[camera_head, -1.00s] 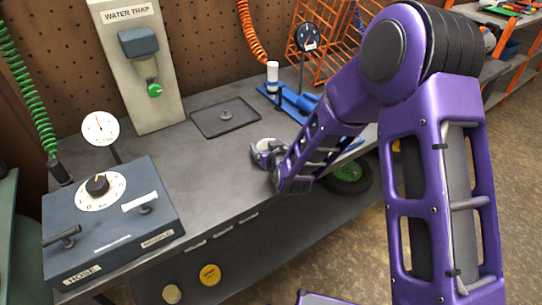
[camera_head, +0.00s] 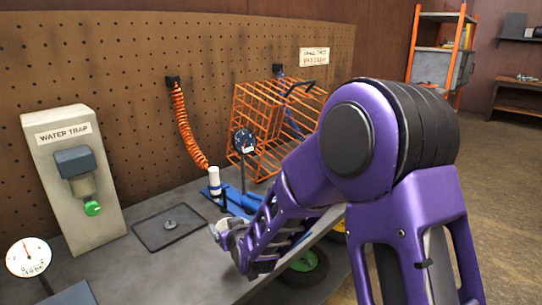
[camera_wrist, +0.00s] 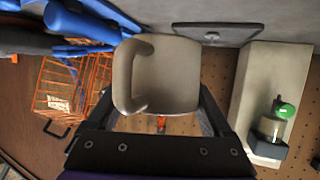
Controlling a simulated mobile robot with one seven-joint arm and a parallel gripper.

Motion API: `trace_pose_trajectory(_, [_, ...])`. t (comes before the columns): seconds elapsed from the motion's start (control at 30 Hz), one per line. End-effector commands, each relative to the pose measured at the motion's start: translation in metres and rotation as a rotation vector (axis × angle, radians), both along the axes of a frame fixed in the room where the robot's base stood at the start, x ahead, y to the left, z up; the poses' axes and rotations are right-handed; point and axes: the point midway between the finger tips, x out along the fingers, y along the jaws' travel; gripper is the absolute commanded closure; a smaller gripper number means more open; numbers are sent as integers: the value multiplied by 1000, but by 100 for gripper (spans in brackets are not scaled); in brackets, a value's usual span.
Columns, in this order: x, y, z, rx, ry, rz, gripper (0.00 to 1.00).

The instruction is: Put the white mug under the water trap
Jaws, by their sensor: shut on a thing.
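The white mug (camera_wrist: 166,75) fills the middle of the wrist view, between the fingers of my gripper (camera_wrist: 160,122), with its handle to the left. In the head view the mug (camera_head: 222,229) is a small pale shape at the end of my arm, partly hidden by the arm, and my gripper (camera_head: 232,236) is shut on it near the bench's front edge. The water trap (camera_head: 77,180) is a grey panel standing at the left of the bench, with a dark block, a clear bowl and a green knob (camera_head: 92,208). It also shows at the right of the wrist view (camera_wrist: 275,125). The mug is apart from it.
A dark shallow tray (camera_head: 150,240) with a small knob lies on the bench between trap and mug. Blue parts with a white cylinder (camera_head: 214,180), a gauge (camera_head: 244,142) and an orange wire basket (camera_head: 265,110) stand farther right. A white gauge (camera_head: 28,257) is at left.

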Motion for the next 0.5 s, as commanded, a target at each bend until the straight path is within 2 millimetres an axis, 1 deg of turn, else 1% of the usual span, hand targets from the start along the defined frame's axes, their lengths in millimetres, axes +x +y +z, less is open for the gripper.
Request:
trace_pose_trajectory(0.03, [6,-26,-5,-4,3,-41,72])
trace_pose_trajectory(0.07, [9,-41,-8,-6,3,-66,72])
trace_pose_trajectory(0.1, [12,-63,-13,-6,3,-100,72])
trace_pose_trajectory(0.13, [13,-80,-17,-8,4,-127,72])
trace_pose_trajectory(0.17, [15,-97,-20,-8,4,-155,72])
trace_pose_trajectory(0.2, [15,-121,-25,-9,3,-191,72])
trace_pose_trajectory(0.23, [14,-138,-28,-10,3,-218,72])
trace_pose_trajectory(0.27, [13,-154,-31,-10,4,-244,72])
trace_pose_trajectory(0.3, [11,-175,-35,-9,5,-279,72])
trace_pose_trajectory(0.4, [3,-222,-43,-6,3,-356,72])
trace_pose_trajectory(0.5, [-7,-256,-48,-3,3,-417,72])
